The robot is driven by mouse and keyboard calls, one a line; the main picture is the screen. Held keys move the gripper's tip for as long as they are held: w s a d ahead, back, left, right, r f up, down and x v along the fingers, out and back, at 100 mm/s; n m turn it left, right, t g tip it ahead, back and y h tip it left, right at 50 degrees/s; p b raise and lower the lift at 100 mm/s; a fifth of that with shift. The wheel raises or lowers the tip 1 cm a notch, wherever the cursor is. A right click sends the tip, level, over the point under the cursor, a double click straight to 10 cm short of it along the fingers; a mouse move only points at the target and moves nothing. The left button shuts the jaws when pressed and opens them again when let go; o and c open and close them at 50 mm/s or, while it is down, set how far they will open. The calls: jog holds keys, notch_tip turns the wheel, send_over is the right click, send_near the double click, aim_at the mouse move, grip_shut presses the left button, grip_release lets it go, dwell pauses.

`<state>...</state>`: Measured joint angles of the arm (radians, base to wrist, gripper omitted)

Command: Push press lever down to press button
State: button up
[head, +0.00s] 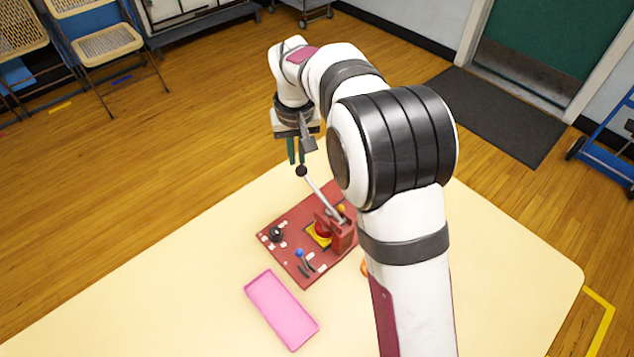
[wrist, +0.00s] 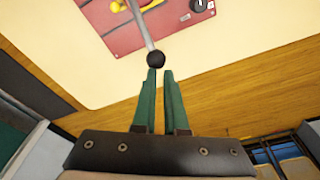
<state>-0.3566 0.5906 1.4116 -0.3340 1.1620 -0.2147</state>
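The press lever (head: 322,196) is a grey metal rod with a black ball knob (head: 302,171). It slopes up from a red press stand (head: 342,234) on a red board (head: 283,226). A red part on a yellow base (head: 319,234), probably the press button, sits under the lever. My gripper (head: 296,162) has green fingers, parted by a narrow gap with nothing between them. Its tips are right by the knob, which shows just beyond them in the wrist view (wrist: 155,59). I cannot tell whether they touch. The button is not clear in the wrist view.
The board also carries a black knob (head: 276,233) and a small blue-tipped lever (head: 299,254). A pink tray (head: 281,310) lies in front of it on the cream table (head: 180,290). An orange item is partly hidden behind my arm. The table's left side is clear.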

jog(key=shift+r, duration=2.75)
jog(key=s+d+r+m+g, duration=0.1)
jog(key=s+d+r+m, duration=0.3)
jog(key=s+d, duration=0.7)
jog(key=s+d+f+m, duration=0.1)
jog(key=s+f+m, duration=0.1)
jog(key=s, duration=0.9)
jog(key=s+d+f+m+g+y, duration=0.1)
jog(key=s+f+m, duration=0.1)
jog(key=s, duration=0.9)
jog(key=shift+s+d+f+m, duration=0.2)
jog(key=shift+d+f+m, duration=0.1)
jog(key=shift+f, duration=0.55)
jog(key=shift+o, duration=0.2)
